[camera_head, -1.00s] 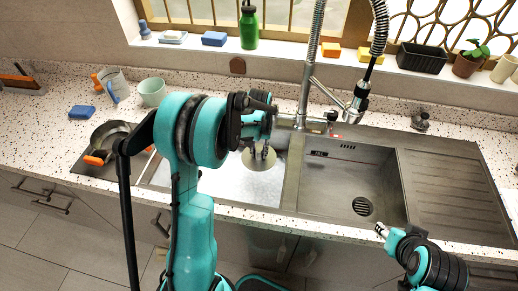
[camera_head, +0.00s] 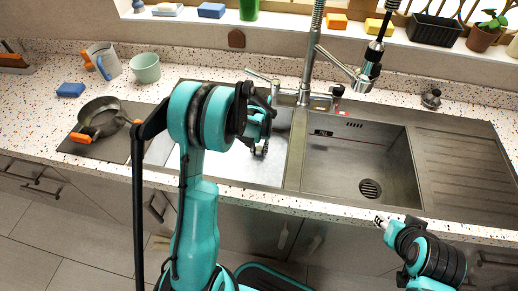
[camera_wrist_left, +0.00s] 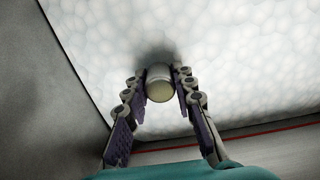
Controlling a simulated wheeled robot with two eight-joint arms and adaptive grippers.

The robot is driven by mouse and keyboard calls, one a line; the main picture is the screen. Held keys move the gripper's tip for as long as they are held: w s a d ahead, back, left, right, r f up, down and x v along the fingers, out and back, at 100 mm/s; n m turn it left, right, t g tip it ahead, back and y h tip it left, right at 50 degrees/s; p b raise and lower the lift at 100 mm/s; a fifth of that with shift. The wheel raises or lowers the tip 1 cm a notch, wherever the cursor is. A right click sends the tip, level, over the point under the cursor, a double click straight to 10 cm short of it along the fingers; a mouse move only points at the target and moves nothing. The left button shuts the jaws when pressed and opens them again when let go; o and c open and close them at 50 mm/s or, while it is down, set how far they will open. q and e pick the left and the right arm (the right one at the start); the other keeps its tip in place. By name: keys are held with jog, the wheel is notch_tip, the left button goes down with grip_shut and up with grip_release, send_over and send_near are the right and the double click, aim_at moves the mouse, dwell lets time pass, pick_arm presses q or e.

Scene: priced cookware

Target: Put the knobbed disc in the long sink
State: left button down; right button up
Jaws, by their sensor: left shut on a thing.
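The long sink (camera_head: 462,168) is steel, with two basins and a ribbed drainboard at its right. Its left basin (camera_head: 224,170) is filled with white suds; the right basin is empty. My left gripper (camera_head: 259,150) is down in the left basin, at the suds. In the left wrist view, its fingers (camera_wrist_left: 160,92) are shut on a round, pale metal knob (camera_wrist_left: 159,84) of the knobbed disc. The disc's flat part is hidden, apparently under the suds. My right gripper (camera_head: 381,221) is low at the counter's front edge, apart from the disc; its jaw opening is unclear.
A tall spring faucet (camera_head: 311,62) stands behind the basins. A dark pan (camera_head: 104,112) with orange handles lies at the left, near a blue sponge (camera_head: 71,90), a grey mug (camera_head: 104,60) and a green cup (camera_head: 145,68). A small metal pot-like item (camera_head: 431,99) stands behind the drainboard.

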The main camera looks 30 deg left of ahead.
pick_arm(q)
jog(key=shift+f, duration=0.2)
jog(key=c, duration=0.7)
grip_release()
notch_tip(320, 180, up, 16)
jog(key=p, duration=1)
jog(key=shift+f, duration=0.1)
